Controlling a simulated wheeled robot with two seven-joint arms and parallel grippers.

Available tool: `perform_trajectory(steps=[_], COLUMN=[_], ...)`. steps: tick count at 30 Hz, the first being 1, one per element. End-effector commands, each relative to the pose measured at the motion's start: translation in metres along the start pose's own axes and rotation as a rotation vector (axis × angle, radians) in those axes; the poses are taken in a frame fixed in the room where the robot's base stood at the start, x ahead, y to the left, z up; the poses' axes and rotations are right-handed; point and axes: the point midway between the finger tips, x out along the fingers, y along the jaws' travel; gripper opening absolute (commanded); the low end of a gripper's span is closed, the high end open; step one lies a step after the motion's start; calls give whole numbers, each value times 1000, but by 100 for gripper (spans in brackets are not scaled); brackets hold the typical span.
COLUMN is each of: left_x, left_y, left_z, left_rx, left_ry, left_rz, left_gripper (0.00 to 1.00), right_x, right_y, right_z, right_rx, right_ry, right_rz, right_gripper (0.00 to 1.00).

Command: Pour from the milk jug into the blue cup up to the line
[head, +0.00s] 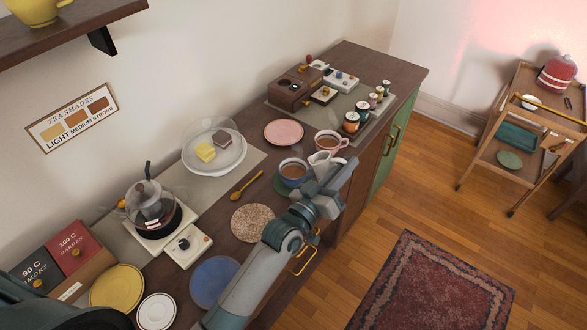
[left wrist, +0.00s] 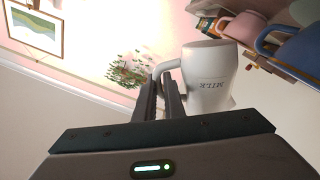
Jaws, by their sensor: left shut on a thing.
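The white milk jug (head: 322,162) is held at the blue cup's right side in the head view. In the left wrist view the jug (left wrist: 208,80) shows its MILK lettering upside down. My left gripper (head: 326,178) is shut on the jug's handle. The blue cup (head: 291,174) stands upright on a green coaster and holds brown tea. It also shows in the left wrist view (left wrist: 298,55). The jug's lip is close to the cup's rim; I see no stream of milk. The line in the cup cannot be made out. My right gripper is not in view.
A pink cup (head: 330,144) with brown drink stands just behind the jug. A pink plate (head: 283,132), a gold spoon (head: 246,186), a cork mat (head: 252,222) and a domed butter dish (head: 213,150) are nearby. A glass kettle (head: 152,208) stands at the left.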

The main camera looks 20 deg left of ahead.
Motion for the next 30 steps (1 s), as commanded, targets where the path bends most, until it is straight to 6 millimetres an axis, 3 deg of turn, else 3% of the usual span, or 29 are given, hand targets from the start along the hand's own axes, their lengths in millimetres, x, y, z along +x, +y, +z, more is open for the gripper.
perform_trajectory(steps=[9, 30], left_x=[-1, -1], left_y=[-5, -6], left_z=[-18, -31], left_rx=[-118, -218], left_ry=[24, 42], left_rz=[2, 2], left_gripper=[0, 0], right_x=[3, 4], right_y=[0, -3], right_z=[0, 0], right_rx=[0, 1], right_ry=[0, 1], right_rz=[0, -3], right_gripper=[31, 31])
